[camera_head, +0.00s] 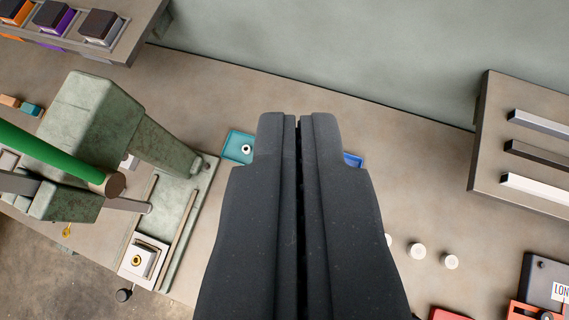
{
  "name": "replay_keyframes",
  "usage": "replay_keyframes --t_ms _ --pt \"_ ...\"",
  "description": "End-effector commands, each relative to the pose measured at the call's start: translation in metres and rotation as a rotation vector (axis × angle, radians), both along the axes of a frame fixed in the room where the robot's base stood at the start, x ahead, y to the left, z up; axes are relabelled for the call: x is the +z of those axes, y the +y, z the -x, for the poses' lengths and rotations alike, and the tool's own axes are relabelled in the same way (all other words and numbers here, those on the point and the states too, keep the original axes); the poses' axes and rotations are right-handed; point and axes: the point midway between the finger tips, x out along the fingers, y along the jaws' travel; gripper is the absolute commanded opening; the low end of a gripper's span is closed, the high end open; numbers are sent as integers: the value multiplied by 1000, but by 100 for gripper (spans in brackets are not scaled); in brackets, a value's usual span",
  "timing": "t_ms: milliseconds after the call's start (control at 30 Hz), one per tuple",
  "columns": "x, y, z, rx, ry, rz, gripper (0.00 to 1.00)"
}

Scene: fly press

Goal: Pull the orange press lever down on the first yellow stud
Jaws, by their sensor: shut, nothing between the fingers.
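My gripper (298,125) fills the middle of the view. Its two dark fingers are shut together with nothing between them. The press (95,105), a worn grey-green body, stands to its left, apart from it. A green lever bar (50,155) with a brown round end crosses in front of the press, reaching in from the left edge. I see no orange lever. A white block (143,260) with a gold ring-like piece (136,261) sits at the front of the press base. I cannot tell whether this is a yellow stud.
A teal tray (232,147) with a small white ring and a partly hidden blue tray (352,160) lie behind my gripper. Racks stand at top left (125,45) and right (480,150). Several white round pieces (417,251) lie at right. Bare table (410,140) lies between.

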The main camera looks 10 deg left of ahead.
Motion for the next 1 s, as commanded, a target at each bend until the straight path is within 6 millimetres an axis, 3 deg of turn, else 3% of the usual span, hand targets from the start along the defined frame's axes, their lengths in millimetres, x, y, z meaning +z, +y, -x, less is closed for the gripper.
replay_keyframes --t_ms 133,433,700,1000 --pt "-6 1 -29 -6 166 -12 0" --pt "-35 1 -62 -38 497 -29 0" --pt "-57 0 -71 -71 716 -33 0" --pt "-69 -1 -71 -84 778 -35 0"
